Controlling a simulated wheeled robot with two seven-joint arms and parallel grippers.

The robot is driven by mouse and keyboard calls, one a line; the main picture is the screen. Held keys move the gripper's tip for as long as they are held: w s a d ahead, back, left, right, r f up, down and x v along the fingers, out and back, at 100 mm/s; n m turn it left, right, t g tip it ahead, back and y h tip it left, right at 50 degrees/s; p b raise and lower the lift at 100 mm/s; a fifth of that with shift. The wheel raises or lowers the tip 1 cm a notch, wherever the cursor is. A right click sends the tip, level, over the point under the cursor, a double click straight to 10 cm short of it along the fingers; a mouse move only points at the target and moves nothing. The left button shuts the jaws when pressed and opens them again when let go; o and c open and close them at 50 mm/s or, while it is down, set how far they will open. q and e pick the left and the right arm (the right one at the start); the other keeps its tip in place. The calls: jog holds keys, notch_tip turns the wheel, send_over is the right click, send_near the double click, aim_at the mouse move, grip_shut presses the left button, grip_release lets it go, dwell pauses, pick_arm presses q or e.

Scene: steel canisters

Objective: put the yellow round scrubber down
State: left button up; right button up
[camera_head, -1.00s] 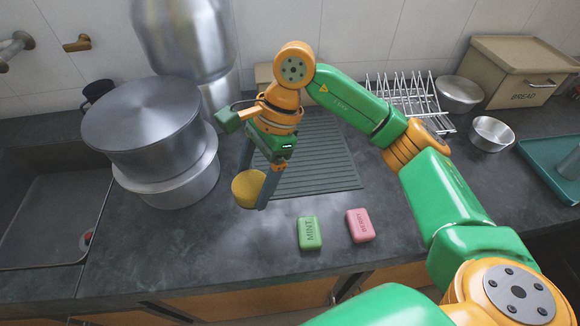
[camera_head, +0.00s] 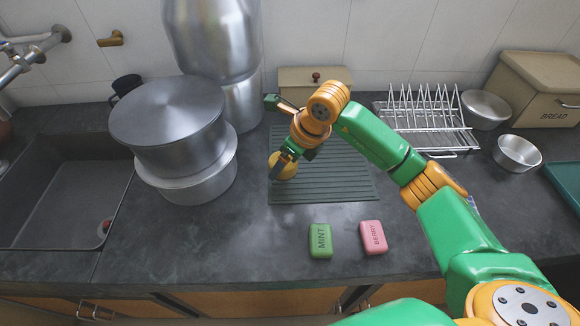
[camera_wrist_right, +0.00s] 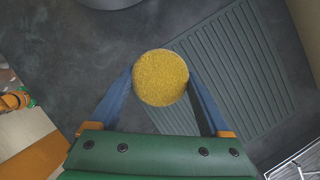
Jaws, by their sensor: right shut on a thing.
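The yellow round scrubber (camera_head: 283,165) is held between the fingers of my right gripper (camera_head: 281,170). It shows at the left edge of the green ribbed mat (camera_head: 330,190) in the head view. In the right wrist view the scrubber (camera_wrist_right: 160,78) sits between the two blue-grey fingertips of the right gripper (camera_wrist_right: 160,84), partly overlapping the mat (camera_wrist_right: 228,75). I cannot tell whether the scrubber touches the mat or hangs above it. My left gripper is in neither view.
Large steel pots (camera_head: 168,115) stand close on the left, with a tall canister (camera_head: 213,40) behind. A green mint soap (camera_head: 320,241) and a pink berry soap (camera_head: 373,237) lie in front of the mat. A dish rack (camera_head: 425,125) stands behind right. The mat's right part is clear.

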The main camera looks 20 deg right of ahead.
aim_at(289, 172)
jog(key=f, duration=0.1)
jog(key=f+p, duration=0.1)
jog(key=f, duration=0.1)
jog(key=d+f, duration=0.1)
jog(key=shift+w+d+f, duration=0.1)
jog(key=shift+w+f, duration=0.25)
jog(key=shift+f, duration=0.05)
jog(key=shift+f, duration=0.15)
jog(key=o, duration=1.1)
jog(key=shift+o, duration=0.2)
jog(key=b+v, duration=0.1)
jog(key=v, duration=1.1)
